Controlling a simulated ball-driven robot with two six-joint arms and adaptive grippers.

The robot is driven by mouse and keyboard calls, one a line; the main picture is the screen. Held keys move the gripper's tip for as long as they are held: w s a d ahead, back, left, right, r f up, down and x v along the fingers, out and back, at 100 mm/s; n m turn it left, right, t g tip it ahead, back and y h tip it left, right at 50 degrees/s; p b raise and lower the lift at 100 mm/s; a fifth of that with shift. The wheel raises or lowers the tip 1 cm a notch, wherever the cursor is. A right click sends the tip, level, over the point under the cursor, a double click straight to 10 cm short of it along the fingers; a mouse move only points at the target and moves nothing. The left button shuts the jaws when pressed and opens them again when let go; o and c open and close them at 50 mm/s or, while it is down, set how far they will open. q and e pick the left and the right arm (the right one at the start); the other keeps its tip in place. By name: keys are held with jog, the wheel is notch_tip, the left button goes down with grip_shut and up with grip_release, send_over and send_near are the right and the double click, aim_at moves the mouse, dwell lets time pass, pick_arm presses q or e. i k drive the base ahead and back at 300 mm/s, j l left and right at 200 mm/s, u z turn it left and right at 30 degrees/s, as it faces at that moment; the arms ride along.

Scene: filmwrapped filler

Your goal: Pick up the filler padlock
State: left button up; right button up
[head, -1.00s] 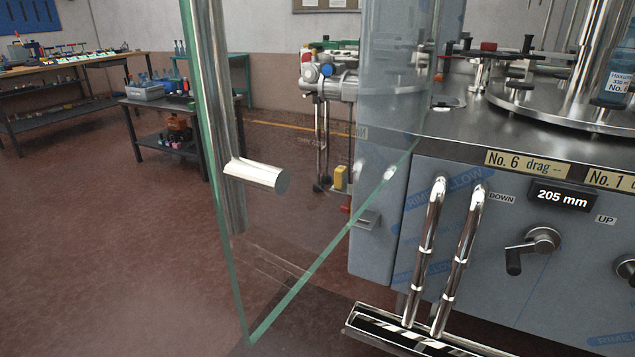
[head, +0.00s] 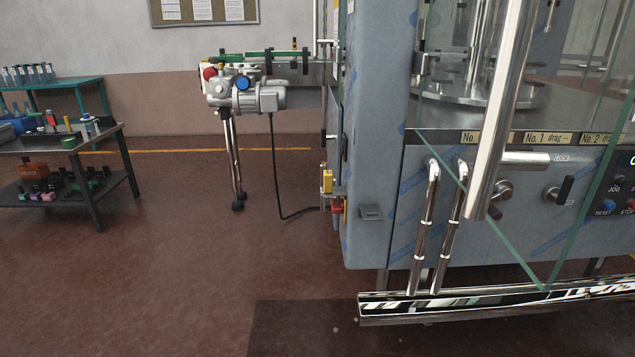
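On the left side of the grey filler cabinet (head: 375,180) sits a small yellow part (head: 327,181). Just below it is a small red piece (head: 337,207), perhaps the padlock, but it is too small to tell. It appears to hang at the cabinet's side, above the floor. Neither of my grippers is in view.
A glass door with a steel post handle (head: 503,110) stands before the cabinet front. A steel rail (head: 490,301) runs along its foot. A motor on a conveyor stand (head: 258,97) and a black cable are behind. A dark bench (head: 95,190) is at left. The floor between is clear.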

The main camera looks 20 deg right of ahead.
aim_at(327, 175)
jog(key=i+j+z, duration=0.2)
jog(key=i+j, duration=0.25)
jog(key=i+j+z, duration=0.25)
jog(key=i+j, duration=0.15)
jog(key=j, duration=0.2)
